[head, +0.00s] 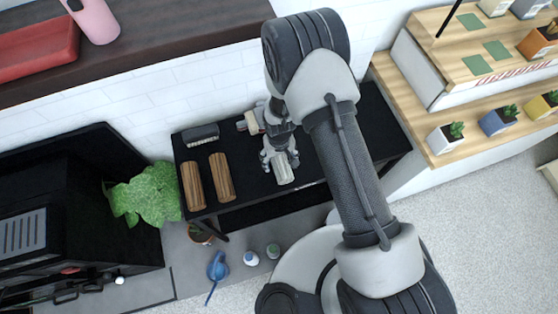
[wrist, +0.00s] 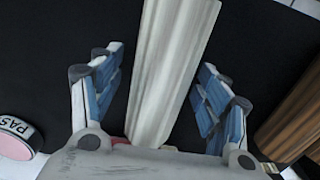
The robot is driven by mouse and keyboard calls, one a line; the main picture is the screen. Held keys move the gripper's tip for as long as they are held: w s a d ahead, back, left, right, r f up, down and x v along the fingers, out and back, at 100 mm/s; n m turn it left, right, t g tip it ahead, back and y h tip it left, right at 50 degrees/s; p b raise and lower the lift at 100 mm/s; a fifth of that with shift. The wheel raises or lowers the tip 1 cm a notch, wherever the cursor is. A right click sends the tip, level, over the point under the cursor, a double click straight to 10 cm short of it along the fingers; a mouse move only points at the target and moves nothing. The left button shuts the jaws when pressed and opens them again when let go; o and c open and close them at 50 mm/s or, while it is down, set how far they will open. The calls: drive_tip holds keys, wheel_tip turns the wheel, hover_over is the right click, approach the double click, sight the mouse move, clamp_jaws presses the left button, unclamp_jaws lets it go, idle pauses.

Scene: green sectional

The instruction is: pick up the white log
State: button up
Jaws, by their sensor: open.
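The white log (head: 283,168) lies on a black bench (head: 320,172) below my gripper in the head view. In the wrist view the white log (wrist: 170,65) is pale and ridged, and runs from the top edge down between my fingers. My gripper (head: 280,162) is open, also seen in the wrist view (wrist: 160,80), with one blue-padded finger on each side of the log. Gaps of dark bench show between the log and both fingers.
Two brown logs (head: 193,186) (head: 221,177) lie on the bench to the left; one brown log (wrist: 300,120) is right of my gripper in the wrist view. A dark box (head: 201,135) sits behind them. A leafy plant (head: 152,195) stands left of the bench.

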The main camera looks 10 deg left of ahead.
drive_tip(key=shift+f, duration=0.3)
drive_tip(key=shift+r, duration=0.1)
drive_tip(key=c, duration=1.3)
drive_tip(key=shift+c, duration=0.4)
drive_tip(key=shift+r, duration=0.1)
